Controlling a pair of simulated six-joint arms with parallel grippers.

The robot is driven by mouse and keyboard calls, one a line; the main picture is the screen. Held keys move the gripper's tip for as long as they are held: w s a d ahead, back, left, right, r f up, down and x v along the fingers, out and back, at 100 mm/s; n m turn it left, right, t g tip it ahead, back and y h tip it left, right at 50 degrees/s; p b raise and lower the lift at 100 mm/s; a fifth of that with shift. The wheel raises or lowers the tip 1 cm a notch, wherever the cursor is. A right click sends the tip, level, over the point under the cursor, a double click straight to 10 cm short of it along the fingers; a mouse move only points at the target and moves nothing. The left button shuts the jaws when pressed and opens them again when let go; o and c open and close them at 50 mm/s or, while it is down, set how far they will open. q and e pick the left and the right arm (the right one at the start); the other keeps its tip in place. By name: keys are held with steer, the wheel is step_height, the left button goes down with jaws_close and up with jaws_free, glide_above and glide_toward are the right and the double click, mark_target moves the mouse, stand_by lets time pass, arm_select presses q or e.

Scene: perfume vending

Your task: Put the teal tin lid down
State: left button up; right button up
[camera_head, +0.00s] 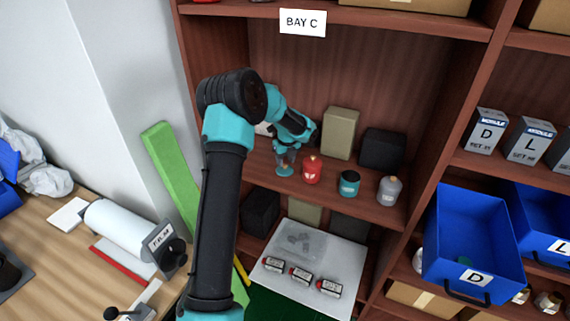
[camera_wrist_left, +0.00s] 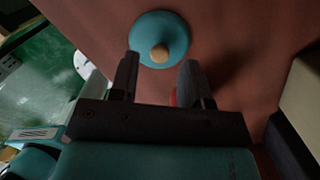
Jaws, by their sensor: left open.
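The teal tin lid (camera_wrist_left: 172,26), a round disc with a pale wooden knob (camera_wrist_left: 160,53), lies on the brown shelf board in the left wrist view. In the head view the lid (camera_head: 284,171) shows below my left gripper (camera_head: 288,157). In the wrist view my left gripper (camera_wrist_left: 160,72) is open, with its fingertips on either side of the knob and apart from it. The teal tin (camera_head: 349,183) stands to the right on the same shelf, with a dark top. My right gripper is not in view.
A red tin (camera_head: 311,170) stands between the lid and the teal tin, and a grey tin (camera_head: 389,190) stands at the right. A beige box (camera_head: 340,133) and a black box (camera_head: 382,149) stand behind them. A white board (camera_head: 327,263) with small boxes lies below.

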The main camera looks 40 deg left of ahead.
mark_target(287, 170)
arm_select(q)
step_height(287, 170, up, 10)
steer(key=d, duration=0.1)
steer(key=shift+s+f, duration=0.15)
stand_by(0.6)
